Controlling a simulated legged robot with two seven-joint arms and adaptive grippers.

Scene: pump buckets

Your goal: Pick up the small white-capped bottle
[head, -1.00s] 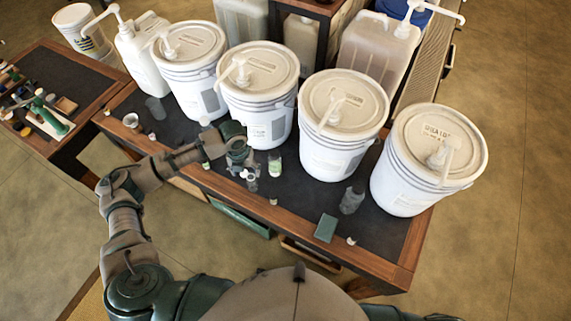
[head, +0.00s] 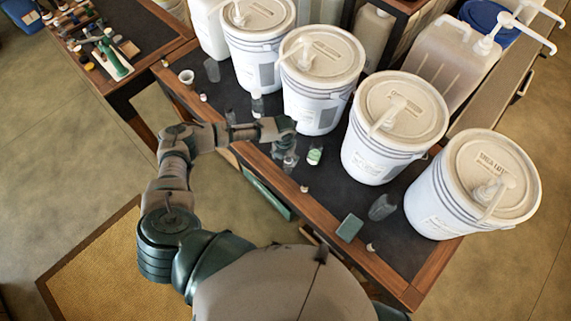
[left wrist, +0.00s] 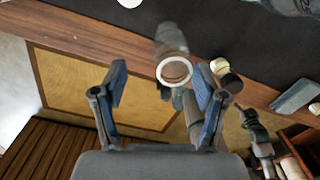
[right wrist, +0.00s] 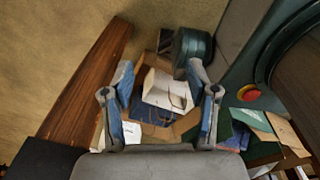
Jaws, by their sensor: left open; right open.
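A small bottle with a white cap and green label (head: 314,155) stands on the dark tabletop (head: 330,185), just right of my left gripper (head: 288,158). Another small white-capped bottle (head: 257,103) stands farther back, beyond my left forearm. I cannot tell which one the task names. In the left wrist view my left gripper (left wrist: 160,78) is open, with a clear container with a white rim (left wrist: 173,70) around and beyond its fingertips. A white-capped bottle (left wrist: 220,67) is just right of the right finger. My right gripper (right wrist: 160,85) is open and empty, away from the tabletop.
Large white buckets with pumps (head: 395,120) line the back of the table. A clear container (head: 382,207) and a green block (head: 350,228) are toward the right. An open box (right wrist: 165,100) lies below my right gripper.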

